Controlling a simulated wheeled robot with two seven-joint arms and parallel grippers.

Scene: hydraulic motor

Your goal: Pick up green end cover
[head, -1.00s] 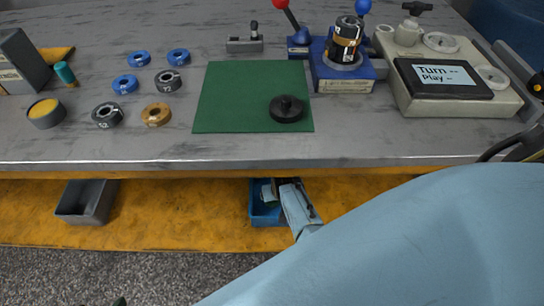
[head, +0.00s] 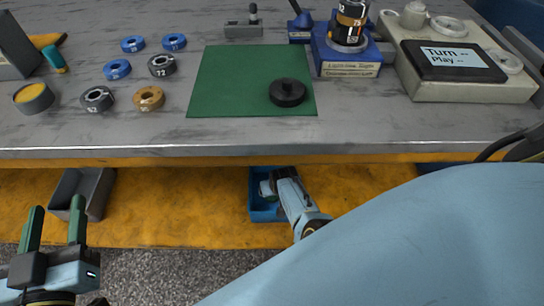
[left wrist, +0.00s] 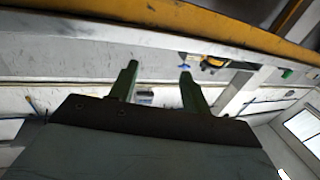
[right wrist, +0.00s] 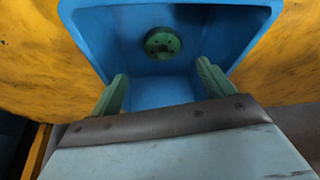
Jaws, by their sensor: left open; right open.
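The green end cover (right wrist: 163,43) is a small round disc with holes, at the far wall inside the blue bin (right wrist: 115,45) in the right wrist view. My right gripper (right wrist: 161,72) is open and empty, its two green fingers pointing into the bin with the cover beyond and between their tips. In the head view the same blue bin (head: 262,213) sits below the table, and my right arm partly hides its inside. My left gripper (head: 56,207) is open and empty at the lower left, in front of the table.
A grey bin (head: 96,190) stands on the yellow shelf (head: 170,210) beside my left gripper. The table edge (head: 200,151) overhangs the shelf. On the table are a green mat (head: 225,80) with a black round part (head: 288,92), several rings, a blue press fixture (head: 345,62) and a screen (head: 455,60).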

